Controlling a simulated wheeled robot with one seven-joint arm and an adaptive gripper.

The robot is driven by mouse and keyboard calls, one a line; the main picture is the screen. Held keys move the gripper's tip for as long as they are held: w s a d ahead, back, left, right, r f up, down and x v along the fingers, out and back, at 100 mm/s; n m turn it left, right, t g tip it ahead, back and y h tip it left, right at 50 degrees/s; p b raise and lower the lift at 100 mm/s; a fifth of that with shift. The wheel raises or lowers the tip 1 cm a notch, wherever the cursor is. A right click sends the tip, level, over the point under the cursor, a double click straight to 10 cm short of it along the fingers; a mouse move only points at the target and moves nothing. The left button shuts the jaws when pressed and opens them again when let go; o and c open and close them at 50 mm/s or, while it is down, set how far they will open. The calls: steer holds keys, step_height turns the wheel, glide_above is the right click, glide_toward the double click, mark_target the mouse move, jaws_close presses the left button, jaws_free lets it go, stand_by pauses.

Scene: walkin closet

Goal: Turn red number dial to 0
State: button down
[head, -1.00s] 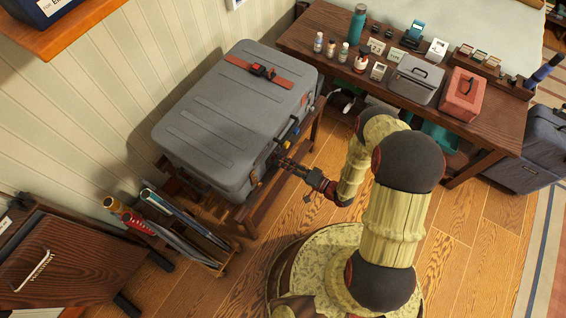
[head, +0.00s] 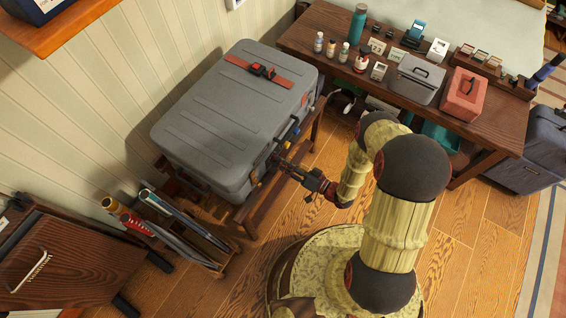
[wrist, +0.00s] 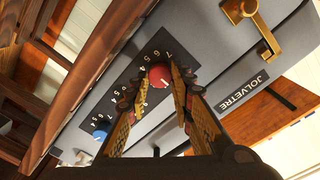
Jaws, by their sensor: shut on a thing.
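The red number dial (wrist: 160,76) sits on a dark plate with white numbers on the side of a grey suitcase (head: 225,120). In the wrist view my gripper (wrist: 158,86) has a finger on either side of the dial and is shut on it. Some digits around the dial show, including 7, 6 and 5, but the fingers hide part of the ring. I cannot tell which number the dial points to. In the head view my gripper (head: 283,164) reaches the suitcase's front side, and the red dial is hidden there.
A blue dial (wrist: 100,134) sits farther along the same plate. A brass latch (wrist: 262,32) and a JOLVETRE label (wrist: 243,91) are on the suitcase side. A wooden table (head: 490,115) with bottles and boxes stands at the right.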

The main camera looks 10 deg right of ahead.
steer(key=shift+f, duration=0.1)
steer(key=c, duration=1.5)
jaws_free()
steer(key=shift+c, duration=0.2)
steer(key=v, duration=1.2)
